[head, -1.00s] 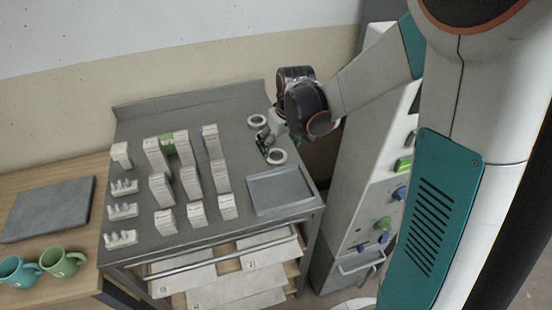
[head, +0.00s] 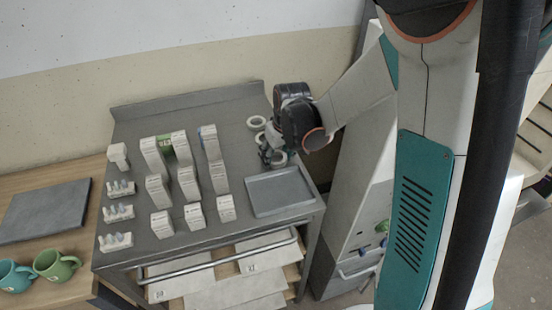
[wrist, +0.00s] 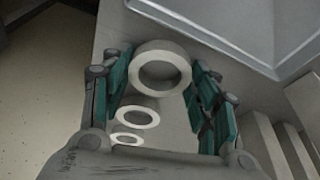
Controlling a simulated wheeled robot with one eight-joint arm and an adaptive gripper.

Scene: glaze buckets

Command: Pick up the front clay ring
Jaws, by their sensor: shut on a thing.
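In the head view the ring (head: 279,162) shows partly behind my gripper (head: 272,156), near the grey tray. I cannot tell whether it is clear of the bench top. Two more pale rings, the middle ring (wrist: 121,118) and the far ring (wrist: 116,139), lie behind it in the wrist view. The far ring (head: 249,122) also shows in the head view.
A shallow grey tray (head: 250,200) lies just in front of the ring. Several upright white blocks (head: 187,184) stand in rows to the left. Low holders (head: 118,212) line the left edge. Two mugs (head: 57,266) stand on the wooden table.

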